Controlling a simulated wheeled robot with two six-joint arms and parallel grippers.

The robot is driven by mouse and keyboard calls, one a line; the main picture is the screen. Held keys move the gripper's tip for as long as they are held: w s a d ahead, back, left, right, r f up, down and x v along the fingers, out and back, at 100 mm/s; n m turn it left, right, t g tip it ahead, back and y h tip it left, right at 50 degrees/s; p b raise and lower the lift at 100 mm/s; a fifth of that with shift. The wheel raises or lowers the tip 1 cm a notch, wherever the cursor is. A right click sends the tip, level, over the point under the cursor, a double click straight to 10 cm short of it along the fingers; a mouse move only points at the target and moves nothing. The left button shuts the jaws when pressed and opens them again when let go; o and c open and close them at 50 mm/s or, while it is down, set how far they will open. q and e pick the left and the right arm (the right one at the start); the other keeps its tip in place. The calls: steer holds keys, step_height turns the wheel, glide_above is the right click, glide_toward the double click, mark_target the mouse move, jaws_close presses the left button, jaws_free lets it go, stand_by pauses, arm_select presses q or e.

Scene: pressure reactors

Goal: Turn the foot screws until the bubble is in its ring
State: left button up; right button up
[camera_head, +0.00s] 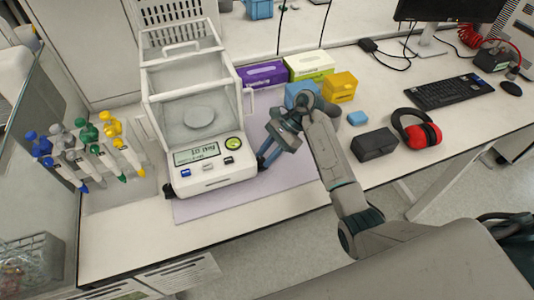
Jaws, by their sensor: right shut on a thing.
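The balance (215,174) is a white weighing unit with a clear draft shield (186,100) and a round pan (198,117) inside. Its green round bubble level (234,143) is at the front right of its top, beside the display (197,153). The bubble's place in the ring is too small to tell. My right gripper (265,162) reaches down at the balance's front right corner and is shut on a foot screw there, which its fingers mostly hide. The left foot screw (169,190) shows at the front left corner. My left gripper is not in view.
A pipette stand (112,185) is left of the balance. Purple (262,74) and green (310,66) glove boxes, a yellow box (340,87) and a blue box stand behind my right arm. A dark case (374,145) and red earmuffs (424,134) lie right of it.

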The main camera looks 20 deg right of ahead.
steer(key=shift+s+f+m+t+b, duration=0.2)
steer(key=shift+m+t+b, duration=0.4)
steer(key=shift+m+b, duration=0.35)
steer(key=shift+s+m+t+b, duration=0.2)
steer(key=shift+m+t+b, duration=0.75)
steer(key=shift+b, duration=0.3)
steer(key=m+t+b, duration=0.2)
steer(key=m, duration=0.1)
steer(key=shift+s+a+r, duration=0.1)
steer(key=shift+s+r, duration=0.05)
steer(key=shift+s, duration=0.1)
steer(key=shift+t+h, duration=0.25)
steer(key=shift+h, duration=0.05)
steer(key=shift+r+m, duration=0.1)
steer(key=shift+m, duration=0.2)
steer(key=o, duration=1)
steer(key=shift+c, duration=0.2)
